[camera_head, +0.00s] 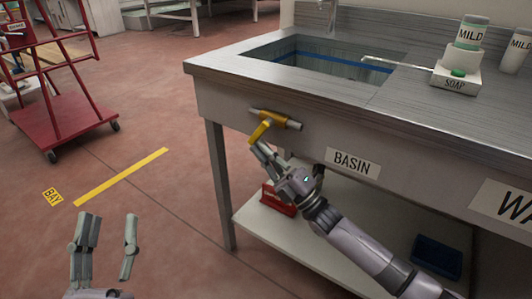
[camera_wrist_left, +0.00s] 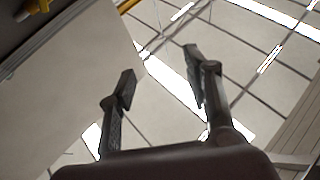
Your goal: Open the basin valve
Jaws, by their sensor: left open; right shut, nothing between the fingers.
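The basin valve (camera_head: 262,129) has a yellow lever on a short grey pipe stub on the counter's front panel, left of the BASIN label (camera_head: 352,163). The lever slants down and to the left. My right gripper (camera_head: 258,150) is just below the lever's lower end, with its fingers shut and nothing between them. Whether the fingertips touch the lever cannot be told. My left gripper (camera_head: 108,218) is open and empty at the lower left, well away from the valve. It also shows open in the left wrist view (camera_wrist_left: 160,72).
The metal counter (camera_head: 240,62) holds a sunken basin (camera_head: 325,60), a soap stand (camera_head: 456,80) and MILD bottles (camera_head: 471,32). A red box (camera_head: 278,200) and a blue tray (camera_head: 437,257) sit on the shelf below. A red cart (camera_head: 70,115) stands left. The floor between is clear.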

